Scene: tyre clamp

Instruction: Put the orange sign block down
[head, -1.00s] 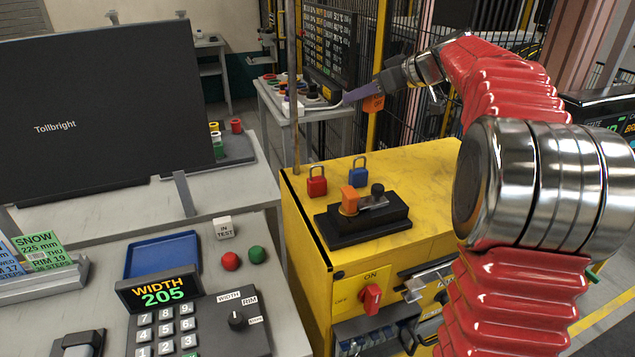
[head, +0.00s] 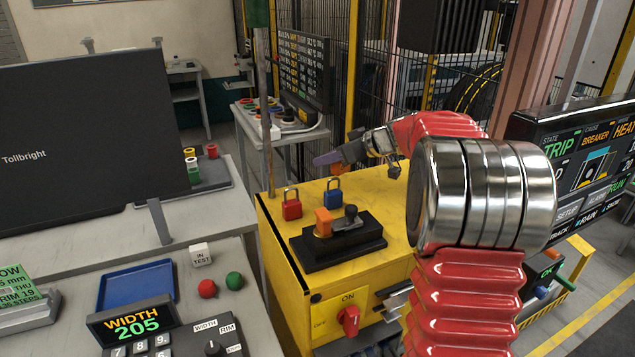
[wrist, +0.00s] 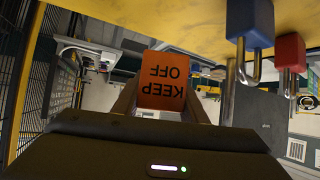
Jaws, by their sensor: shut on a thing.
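The orange sign block (head: 338,168) is held in my gripper (head: 328,159), over the far part of the yellow cabinet's top (head: 390,195). In the wrist view the orange block (wrist: 168,82) sits between my two fingers, its "KEEP OFF" lettering upside down in that picture. The yellow cabinet surface (wrist: 130,12) runs along the top of that view. A gap seems to remain between block and cabinet, but contact is hard to judge. My gripper is shut on the block.
A red padlock (head: 291,208) and a blue padlock (head: 332,194) stand upright on the cabinet near the block. A black base with an orange piece and lever (head: 340,245) lies in front. The cabinet top right of the padlocks looks clear.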

